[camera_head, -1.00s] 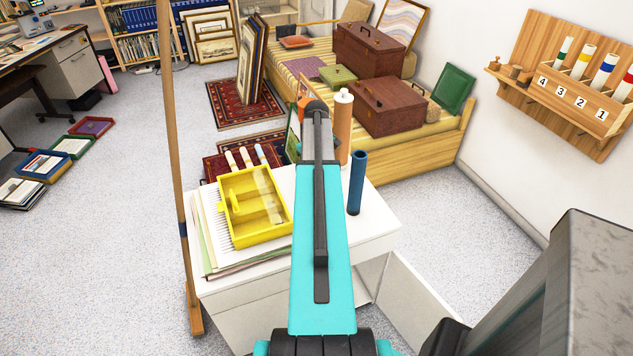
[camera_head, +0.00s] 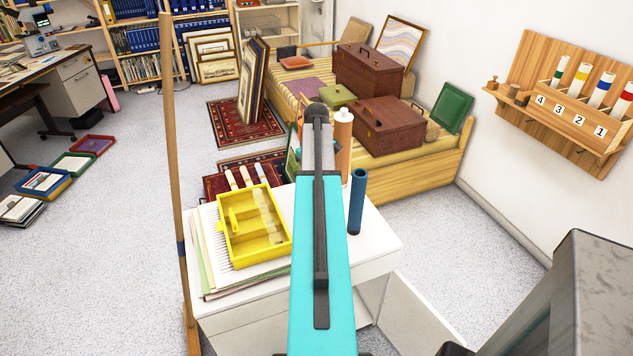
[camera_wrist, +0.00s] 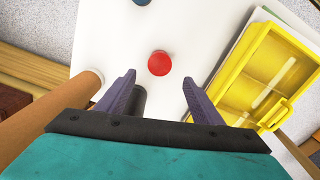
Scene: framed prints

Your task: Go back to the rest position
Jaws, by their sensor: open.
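My gripper (camera_wrist: 160,95) shows in the wrist view as two purple-grey fingers, spread wide with nothing held between them. Beyond the fingers, a round red-topped piece (camera_wrist: 160,63) stands on the white table top (camera_wrist: 115,35). A dark cylinder (camera_wrist: 138,101) shows partly behind the left finger, and a large brown cylinder (camera_wrist: 55,118) lies to the left of it. In the head view my teal arm reaches over the white table (camera_head: 375,245) and hides the gripper.
A yellow divided tray (camera_head: 232,250) sits on papers at the table's left side. A blue tube (camera_head: 357,203) and an orange-brown bottle (camera_head: 343,150) stand right of my arm. A wooden pole (camera_head: 177,190) rises at the left. The wall rack (camera_head: 565,115) holds several tubes.

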